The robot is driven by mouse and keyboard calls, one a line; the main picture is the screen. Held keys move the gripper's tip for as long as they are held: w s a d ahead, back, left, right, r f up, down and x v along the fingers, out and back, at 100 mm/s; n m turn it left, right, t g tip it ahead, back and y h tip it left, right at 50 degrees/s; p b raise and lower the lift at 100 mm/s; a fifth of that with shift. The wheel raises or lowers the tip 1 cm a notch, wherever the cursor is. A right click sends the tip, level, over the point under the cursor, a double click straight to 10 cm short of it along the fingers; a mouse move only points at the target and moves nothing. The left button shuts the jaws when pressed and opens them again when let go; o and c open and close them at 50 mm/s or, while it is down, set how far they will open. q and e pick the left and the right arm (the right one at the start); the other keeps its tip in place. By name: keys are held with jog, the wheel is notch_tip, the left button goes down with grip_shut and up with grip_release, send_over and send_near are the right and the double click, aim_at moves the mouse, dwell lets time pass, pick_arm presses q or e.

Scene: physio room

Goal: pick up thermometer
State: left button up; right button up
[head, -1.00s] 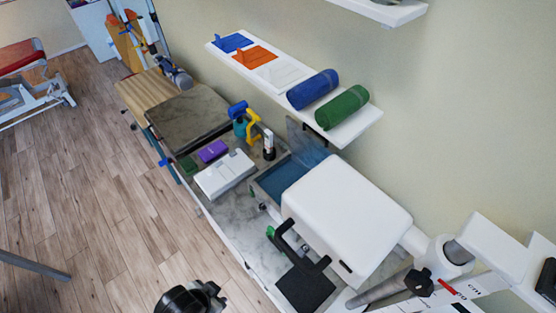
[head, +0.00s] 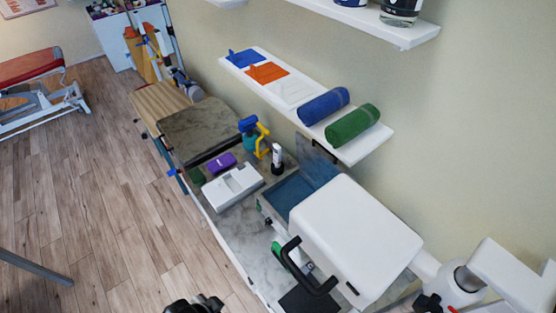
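I cannot make out a thermometer for sure. A small upright white-and-black item (head: 276,158) stands on the grey counter beside the blue-and-yellow spray bottle; it is too small to identify. A black part (head: 195,305) at the bottom edge looks like the end of my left arm, mostly cut off. Its fingers do not show clearly, and it is well apart from the counter items.
The counter (head: 232,233) holds a white box (head: 233,187), a purple item (head: 222,163), a blue-lined tray (head: 290,193) and a large white case (head: 355,235). A wall shelf (head: 377,137) with blue and green rolls hangs above.

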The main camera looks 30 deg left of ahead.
pick_arm(q)
jog(key=shift+o, duration=0.2)
jog(key=o, duration=0.6)
jog(key=shift+a, duration=0.2)
jog(key=shift+o, duration=0.2)
